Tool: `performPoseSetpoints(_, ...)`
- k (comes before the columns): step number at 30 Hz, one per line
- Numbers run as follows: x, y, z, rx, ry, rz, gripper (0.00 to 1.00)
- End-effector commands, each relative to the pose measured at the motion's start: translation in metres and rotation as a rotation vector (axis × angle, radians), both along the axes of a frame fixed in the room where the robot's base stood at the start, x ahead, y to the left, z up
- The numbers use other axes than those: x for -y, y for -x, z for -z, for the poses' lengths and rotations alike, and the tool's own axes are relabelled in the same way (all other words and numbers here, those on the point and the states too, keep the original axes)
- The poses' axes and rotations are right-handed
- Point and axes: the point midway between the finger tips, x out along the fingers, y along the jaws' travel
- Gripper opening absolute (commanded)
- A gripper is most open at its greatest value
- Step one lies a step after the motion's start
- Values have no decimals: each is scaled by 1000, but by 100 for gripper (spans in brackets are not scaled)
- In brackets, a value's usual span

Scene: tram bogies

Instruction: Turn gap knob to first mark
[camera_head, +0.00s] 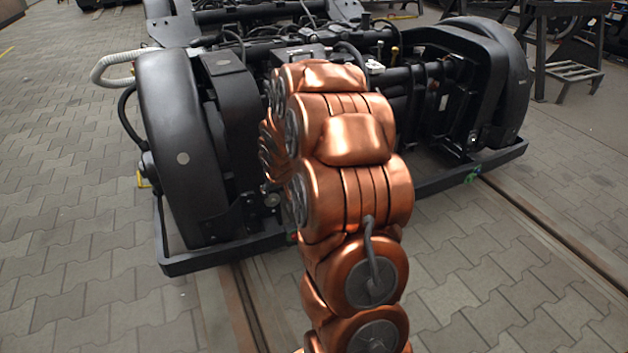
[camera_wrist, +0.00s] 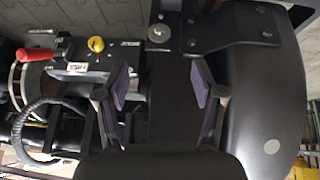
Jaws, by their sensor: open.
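A yellow knob (camera_wrist: 96,44) stands on a dark panel at the upper left of the wrist view. The lettering and any marks around the knob are too small to read. My gripper (camera_wrist: 160,84) is open and empty, its two fingers spread wide over the dark bogie frame. The knob is outside the fingers, up and left of the left finger, and apart from it. In the head view my arm hides the gripper, and I cannot make out the knob for sure.
A red handle (camera_wrist: 35,54) is left of the knob, with a black corrugated hose (camera_wrist: 50,102) below it. A rounded black wheel cover (camera_wrist: 265,85) fills the right side. In the head view the bogie (camera_head: 180,150) has paved floor (camera_head: 70,210) around it.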

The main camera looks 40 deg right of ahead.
Motion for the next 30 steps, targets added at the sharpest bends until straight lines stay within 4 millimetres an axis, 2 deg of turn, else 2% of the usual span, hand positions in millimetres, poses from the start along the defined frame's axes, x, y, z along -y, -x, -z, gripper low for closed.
performPoseSetpoints(1, 17, -9, 12, 30, 0, 12, 68)
performPoseSetpoints(6, 68, -42, 33, 161, 13, 29, 68)
performPoseSetpoints(14, 140, -68, 73, 352, 12, 49, 68)
performPoseSetpoints(21, 195, -70, 112, 523, -3, 55, 68)
performPoseSetpoints(27, 225, -59, 140, 641, -29, 53, 68)
performPoseSetpoints(30, 234, -54, 147, 682, -34, 50, 68)
